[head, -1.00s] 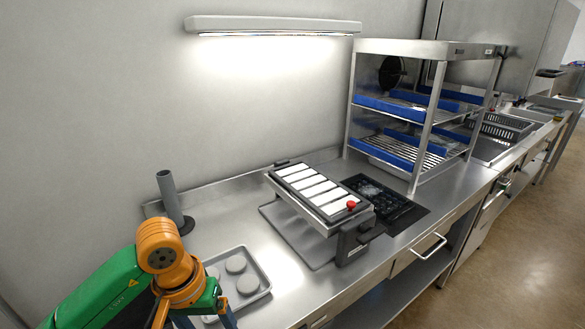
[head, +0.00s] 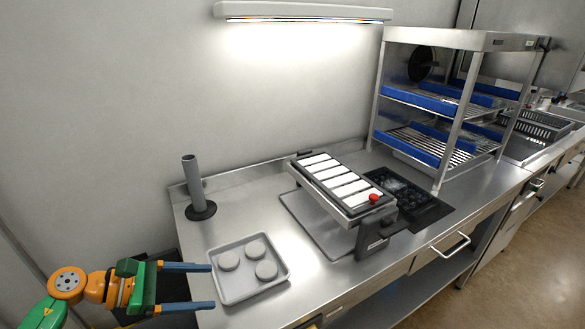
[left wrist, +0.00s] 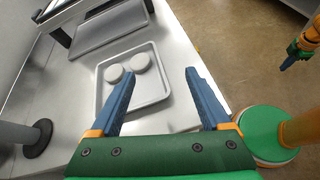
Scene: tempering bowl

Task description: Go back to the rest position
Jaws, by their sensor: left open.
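My left gripper (head: 212,286) is at the lower left of the head view, open and empty. Its two blue fingers point right, toward the left edge of the metal tray (head: 221,291). In the left wrist view, the open fingers (left wrist: 160,75) frame part of the tray (left wrist: 160,98), with nothing between the tips. My right gripper (left wrist: 285,66) shows only partly at the upper right of the left wrist view, over the floor. Its jaw opening cannot be made out. It is not clearly seen in the head view.
A slatted black-framed device (head: 341,186) with a red knob (head: 374,198) and a steel shelf rack (head: 440,120) stand farther right. Floor (left wrist: 235,45) lies beyond the counter's edge.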

